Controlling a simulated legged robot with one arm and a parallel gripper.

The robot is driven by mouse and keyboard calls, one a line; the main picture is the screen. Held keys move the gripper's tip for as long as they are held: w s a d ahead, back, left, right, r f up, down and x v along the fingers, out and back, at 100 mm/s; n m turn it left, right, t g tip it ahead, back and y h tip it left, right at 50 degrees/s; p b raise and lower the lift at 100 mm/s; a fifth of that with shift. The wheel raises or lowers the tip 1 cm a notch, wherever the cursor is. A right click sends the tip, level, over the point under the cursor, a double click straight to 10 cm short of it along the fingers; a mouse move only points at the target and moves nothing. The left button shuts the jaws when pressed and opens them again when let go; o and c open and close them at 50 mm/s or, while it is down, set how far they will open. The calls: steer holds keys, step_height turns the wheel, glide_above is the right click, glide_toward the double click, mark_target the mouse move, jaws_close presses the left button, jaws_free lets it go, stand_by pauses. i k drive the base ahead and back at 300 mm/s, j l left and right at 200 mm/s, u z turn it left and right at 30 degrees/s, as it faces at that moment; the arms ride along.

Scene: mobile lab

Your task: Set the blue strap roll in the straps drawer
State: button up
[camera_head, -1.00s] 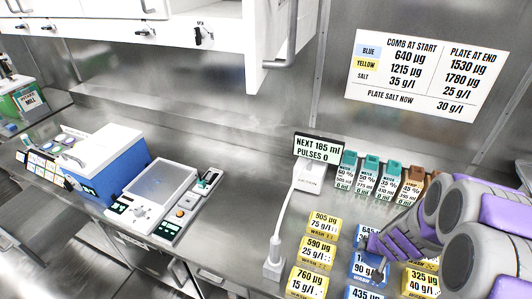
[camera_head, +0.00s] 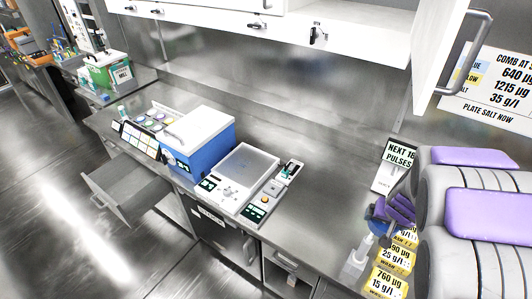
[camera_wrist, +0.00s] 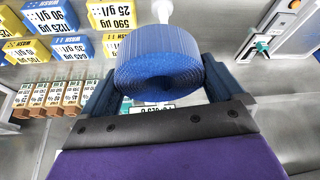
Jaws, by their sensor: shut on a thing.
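The blue strap roll (camera_wrist: 160,76) is a ribbed, coiled blue band, held between the two dark fingers of my gripper (camera_wrist: 158,92) in the wrist view. In the head view my gripper (camera_head: 396,210) is above the right part of the bench, over the yellow labelled blocks; the roll is small and partly hidden there. An open grey drawer (camera_head: 132,188) sticks out below the bench at the left, well away from my gripper. I cannot read any label on it, and its inside looks empty.
A blue box with a white lid (camera_head: 200,140) and a flat grey-white device (camera_head: 245,172) stand on the bench. Yellow blocks (camera_head: 388,282) and a white stand with a display (camera_head: 400,155) are near my gripper. An open white cabinet door (camera_head: 432,60) hangs above. Floor at left is clear.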

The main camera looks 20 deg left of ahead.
mark_target(141, 184)
steer(key=i+j+u, duration=0.3)
steer(key=j, duration=0.55)
steer(key=i+j+u, duration=0.25)
steer(key=j, duration=0.6)
steer(key=i+j+u, duration=0.3)
steer(key=j, duration=0.45)
steer(key=i+j+u, duration=0.3)
steer(key=i+j, duration=0.2)
steer(key=j, duration=0.15)
steer(key=i+j+u, duration=0.25)
steer(key=i+j, duration=0.25)
